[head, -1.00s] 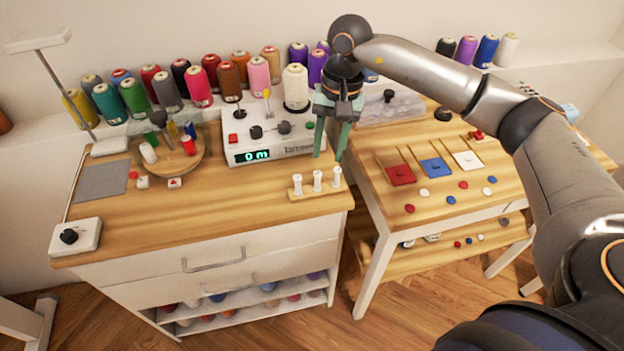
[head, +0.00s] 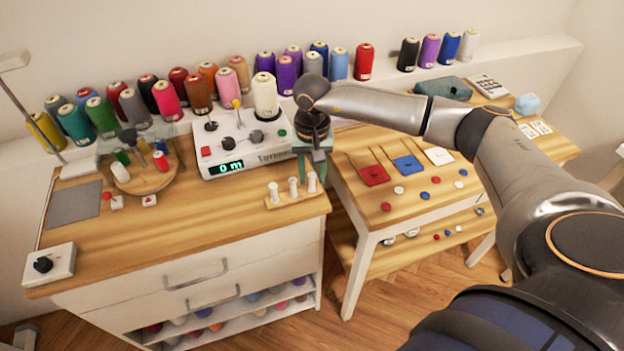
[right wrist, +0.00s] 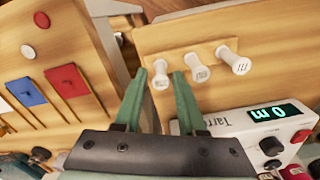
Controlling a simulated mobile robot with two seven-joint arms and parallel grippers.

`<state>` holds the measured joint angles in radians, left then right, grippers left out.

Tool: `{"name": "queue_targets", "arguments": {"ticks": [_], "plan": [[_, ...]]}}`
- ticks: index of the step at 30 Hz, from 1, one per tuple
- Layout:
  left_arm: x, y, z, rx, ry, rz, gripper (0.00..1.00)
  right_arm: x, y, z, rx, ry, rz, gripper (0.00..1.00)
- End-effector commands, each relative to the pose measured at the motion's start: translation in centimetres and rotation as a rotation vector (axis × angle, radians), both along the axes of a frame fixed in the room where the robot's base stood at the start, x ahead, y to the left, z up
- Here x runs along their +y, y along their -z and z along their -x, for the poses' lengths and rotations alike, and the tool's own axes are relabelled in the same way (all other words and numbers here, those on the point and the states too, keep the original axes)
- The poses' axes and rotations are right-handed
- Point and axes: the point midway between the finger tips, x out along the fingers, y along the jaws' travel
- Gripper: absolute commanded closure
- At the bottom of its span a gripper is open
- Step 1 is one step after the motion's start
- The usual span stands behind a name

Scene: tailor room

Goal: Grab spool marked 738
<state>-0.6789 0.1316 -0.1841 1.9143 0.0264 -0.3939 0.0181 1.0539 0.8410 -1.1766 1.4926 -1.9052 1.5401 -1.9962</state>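Three small white spools stand upright in a row on a wooden holder (head: 290,201) at the right front of the cabinet top: left (head: 273,192), middle (head: 293,188) and right (head: 311,182). In the right wrist view their tops carry dark marks too small to read for sure: the head view's right spool (right wrist: 161,82), middle spool (right wrist: 199,73) and left spool (right wrist: 239,66). My right gripper (head: 312,168) is just above the right spool. In the right wrist view its green fingers (right wrist: 161,75) are apart, with that spool's top showing between the tips. My left gripper is out of view.
A white winder box (head: 240,148) reading 0 m stands behind the holder, with a cream cone on it. Many thread cones line the wall ledge. A lower table (head: 400,205) with buttons is to the right. The cabinet's front middle is clear.

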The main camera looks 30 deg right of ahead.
Motion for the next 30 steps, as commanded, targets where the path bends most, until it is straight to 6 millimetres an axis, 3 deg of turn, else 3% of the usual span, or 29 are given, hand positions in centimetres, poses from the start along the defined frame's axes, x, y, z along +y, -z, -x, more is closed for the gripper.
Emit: {"name": "queue_targets", "arguments": {"ticks": [4, 11, 22, 30], "plan": [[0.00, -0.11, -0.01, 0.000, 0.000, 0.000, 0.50, 0.07, 1.38, 0.03, 0.000, -0.001, 0.000, 0.60], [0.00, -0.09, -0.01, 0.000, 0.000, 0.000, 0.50, 0.08, 1.51, 0.00, -0.001, -0.001, 0.000, 0.60], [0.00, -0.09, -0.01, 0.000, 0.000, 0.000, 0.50, 0.07, 1.46, 0.00, -0.001, -0.001, 0.000, 1.00], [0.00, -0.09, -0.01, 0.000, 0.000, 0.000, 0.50, 0.06, 1.45, -0.01, -0.001, -0.001, 0.000, 1.00]]}}
